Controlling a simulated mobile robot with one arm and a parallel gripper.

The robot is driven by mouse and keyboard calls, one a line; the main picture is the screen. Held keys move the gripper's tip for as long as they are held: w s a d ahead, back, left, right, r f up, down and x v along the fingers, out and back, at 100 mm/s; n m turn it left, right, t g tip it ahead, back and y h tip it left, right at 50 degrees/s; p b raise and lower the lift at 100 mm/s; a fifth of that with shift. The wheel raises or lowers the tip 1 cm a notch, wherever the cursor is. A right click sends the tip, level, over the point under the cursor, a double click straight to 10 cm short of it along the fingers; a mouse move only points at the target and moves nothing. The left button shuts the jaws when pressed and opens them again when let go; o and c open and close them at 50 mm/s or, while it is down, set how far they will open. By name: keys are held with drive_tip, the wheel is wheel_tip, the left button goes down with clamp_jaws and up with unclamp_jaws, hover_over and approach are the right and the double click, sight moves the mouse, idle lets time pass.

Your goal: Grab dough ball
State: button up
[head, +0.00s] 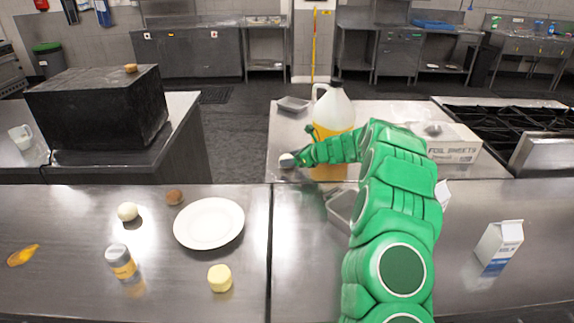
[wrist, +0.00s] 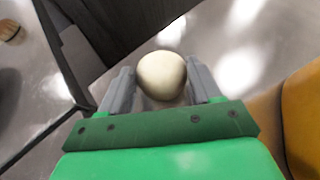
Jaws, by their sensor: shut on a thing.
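A pale, round dough ball (wrist: 162,75) sits between the two grey fingers of my gripper (wrist: 161,88) in the wrist view. The fingers are shut on its sides. In the head view, my green arm reaches forward, and my gripper (head: 289,161) is over the far steel table, left of the large jug. The held ball shows there only as a small pale spot at the fingertips. Another whitish ball (head: 127,211) lies on the near counter, left of the plate.
The jug (head: 333,108) of orange liquid stands close to the gripper's right. A white plate (head: 209,223), a brown ball (head: 175,197), a jar (head: 120,262) and a yellow piece (head: 220,278) are on the near counter. A milk carton (head: 499,245) stands right.

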drive_tip(key=shift+c, duration=1)
drive_tip(key=shift+r, duration=0.25)
wheel_tip(320, 180, up, 3)
drive_tip(key=shift+s+f, duration=0.1)
drive_tip(key=s+d+r, duration=0.1)
drive_tip(key=s+r, duration=0.8)
drive_tip(key=s, duration=0.4)
drive_tip(key=shift+s+d+r, duration=0.3)
drive_tip(key=shift+d+r, duration=0.1)
